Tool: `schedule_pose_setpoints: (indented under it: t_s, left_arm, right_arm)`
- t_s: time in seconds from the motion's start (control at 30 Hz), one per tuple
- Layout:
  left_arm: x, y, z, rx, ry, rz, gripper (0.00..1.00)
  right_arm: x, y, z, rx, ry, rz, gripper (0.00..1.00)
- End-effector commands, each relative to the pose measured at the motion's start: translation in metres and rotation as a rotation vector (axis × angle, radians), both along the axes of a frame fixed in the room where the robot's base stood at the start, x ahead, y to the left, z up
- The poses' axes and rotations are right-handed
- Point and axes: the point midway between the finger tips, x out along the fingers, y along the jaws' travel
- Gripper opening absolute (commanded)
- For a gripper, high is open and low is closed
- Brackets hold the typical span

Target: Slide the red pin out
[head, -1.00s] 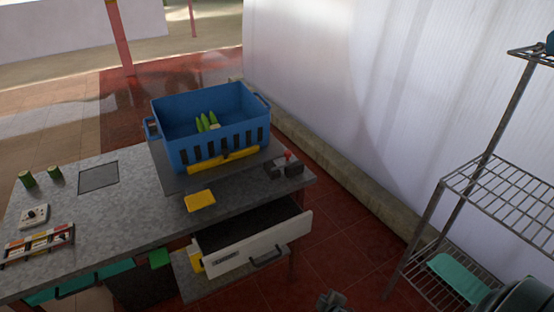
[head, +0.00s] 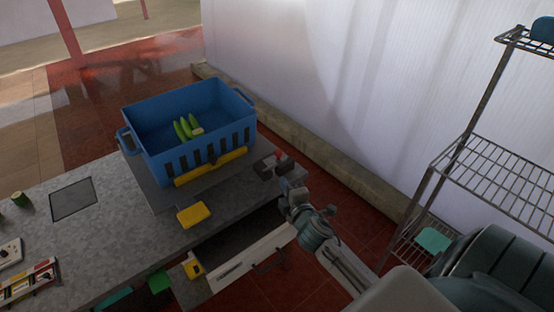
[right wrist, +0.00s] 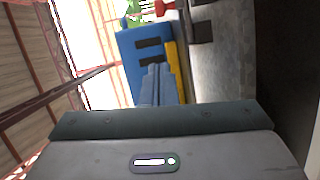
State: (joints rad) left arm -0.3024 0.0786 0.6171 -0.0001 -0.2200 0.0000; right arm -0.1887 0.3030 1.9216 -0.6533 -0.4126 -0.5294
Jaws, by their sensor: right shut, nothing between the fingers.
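The red pin (head: 278,154) stands in a small dark grey block fixture (head: 270,167) at the right end of the grey worktop. It also shows at the top of the right wrist view (right wrist: 162,6), with its red head to the left of the grey block. My right gripper (head: 285,186) is shut and empty. In the head view it is just below the fixture, near the worktop's right edge, apart from the pin. In the right wrist view its closed fingers (right wrist: 157,82) point towards the blue crate. My left gripper is out of view.
A blue crate (head: 161,157) with green produce stands left of the fixture, a yellow bar along its front. A yellow block (head: 193,214) lies on the worktop (head: 130,230). An open drawer (head: 250,262) sticks out below. A wire shelf (head: 490,180) stands at right.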

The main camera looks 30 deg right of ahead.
Motion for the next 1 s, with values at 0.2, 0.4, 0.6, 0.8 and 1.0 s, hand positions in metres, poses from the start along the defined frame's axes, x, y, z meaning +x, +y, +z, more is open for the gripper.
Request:
schedule_pose_setpoints:
  t_s: [0.2, 0.4, 0.6, 0.8, 1.0]
  left_arm:
    - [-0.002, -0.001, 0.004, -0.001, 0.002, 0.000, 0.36]
    - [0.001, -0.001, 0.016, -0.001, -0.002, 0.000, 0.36]
    - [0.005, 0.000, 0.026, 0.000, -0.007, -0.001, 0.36]
    - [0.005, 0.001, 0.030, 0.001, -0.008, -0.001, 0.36]
    - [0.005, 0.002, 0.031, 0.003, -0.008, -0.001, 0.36]
  right_arm:
    - [0.008, -0.002, 0.000, 0.002, 0.000, 0.000, 0.00]
    - [0.041, -0.010, -0.001, 0.002, 0.000, -0.001, 0.00]
    - [0.081, -0.019, -0.005, 0.002, 0.001, -0.001, 0.00]
    - [0.107, -0.038, -0.011, -0.002, 0.003, -0.002, 0.00]
    - [0.116, -0.054, -0.015, 0.000, 0.002, -0.001, 0.00]
